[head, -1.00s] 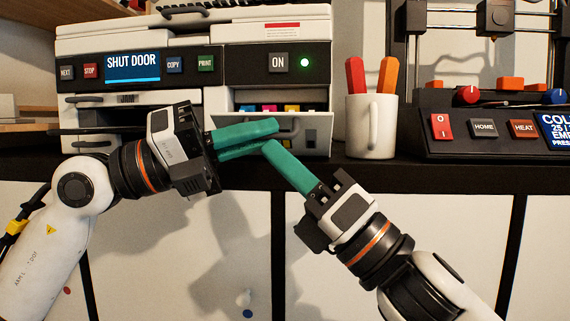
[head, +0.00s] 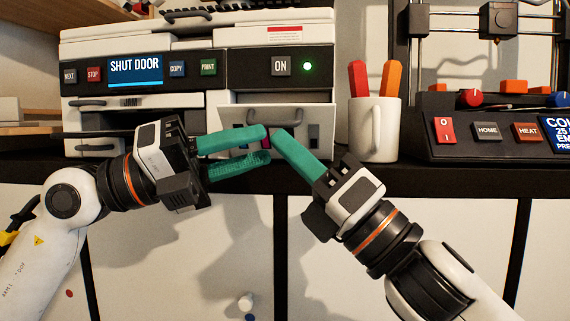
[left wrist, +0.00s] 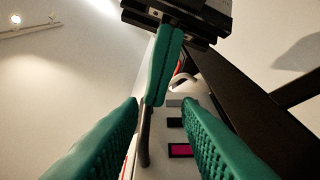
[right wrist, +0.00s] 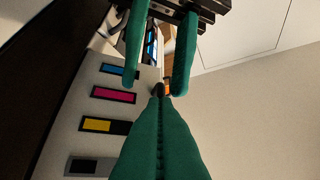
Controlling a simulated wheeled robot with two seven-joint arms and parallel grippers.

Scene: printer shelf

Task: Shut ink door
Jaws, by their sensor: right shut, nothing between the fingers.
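The ink door (head: 293,115) is a pale panel with a handle, low on the right half of the printer. It stands nearly upright; I cannot tell whether it is flush. Colour patches show on a pale surface in the right wrist view, among them magenta (right wrist: 114,95) and yellow (right wrist: 97,125). My left gripper (head: 266,145) is open and empty in front of the door's lower left. My right gripper (head: 278,133) is shut and empty, its tips close to the door below the handle (head: 272,121). Contact with the door is unclear.
The printer (head: 150,95) shows SHUT DOOR on its screen (head: 135,70). A white mug (head: 373,135) with red and orange sticks stands close to the door's right. A 3D printer (head: 480,135) is further right. The shelf edge (head: 420,178) runs below.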

